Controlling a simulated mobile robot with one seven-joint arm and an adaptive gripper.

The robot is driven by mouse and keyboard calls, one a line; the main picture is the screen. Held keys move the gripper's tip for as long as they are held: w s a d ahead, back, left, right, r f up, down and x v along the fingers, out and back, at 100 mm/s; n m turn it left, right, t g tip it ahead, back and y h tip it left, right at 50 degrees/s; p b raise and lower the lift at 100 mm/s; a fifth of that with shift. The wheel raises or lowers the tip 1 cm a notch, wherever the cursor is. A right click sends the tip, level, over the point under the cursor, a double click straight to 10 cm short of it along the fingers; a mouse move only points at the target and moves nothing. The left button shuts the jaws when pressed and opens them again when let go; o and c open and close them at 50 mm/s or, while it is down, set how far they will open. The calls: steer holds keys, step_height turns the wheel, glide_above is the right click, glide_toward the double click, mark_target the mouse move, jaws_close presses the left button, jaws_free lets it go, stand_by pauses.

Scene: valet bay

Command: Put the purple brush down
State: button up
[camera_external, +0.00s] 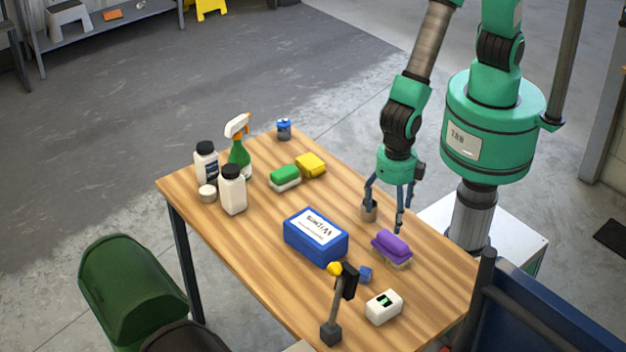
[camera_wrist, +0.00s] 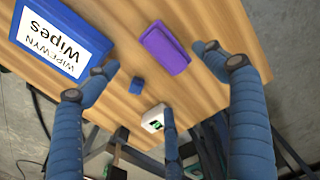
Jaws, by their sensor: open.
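The purple brush (camera_external: 392,245) lies on the wooden table near its right edge, purple side up with pale bristles beneath. It also shows in the wrist view (camera_wrist: 164,47), resting on the table ahead of my fingers. My gripper (camera_external: 386,214) hangs above the table's right edge, just behind the brush and apart from it. Its blue fingers are spread wide in the wrist view (camera_wrist: 160,85), with nothing between them.
The blue wipes box (camera_external: 316,237) stands left of the brush. A small blue cube (camera_external: 365,275), a white device (camera_external: 384,307) and a black stand (camera_external: 340,305) are in front. Green (camera_external: 286,177) and yellow (camera_external: 311,165) brushes, bottles (camera_external: 233,190) and a spray bottle (camera_external: 239,152) stand farther back.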

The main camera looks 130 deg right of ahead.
steer(key=shift+r, duration=0.1)
stand_by(0.4)
steer(key=s+d+r+m+t, duration=0.1)
steer(key=s+d+r+m, duration=0.2)
steer(key=r, duration=0.6)
steer(key=s+d+r+m+t, duration=0.1)
steer(key=s+d+r+m, duration=0.15)
steer(key=r, duration=0.75)
steer(key=s+d+r+m+t, duration=0.1)
steer(key=s+d+r+m, duration=0.2)
steer(key=r, duration=0.6)
steer(key=s+d+r+m+t, duration=0.1)
steer(key=s+r+m, duration=0.3)
steer(key=s, duration=0.6)
steer(key=s+d+r+m+t, duration=0.1)
steer(key=s+d+r+m, duration=0.3)
steer(key=s+r, duration=0.3)
steer(key=s+m, duration=0.1)
steer(key=s, duration=0.3)
steer(key=shift+r+t, duration=0.3)
steer(key=shift+r, duration=0.1)
steer(key=shift+m, duration=0.25)
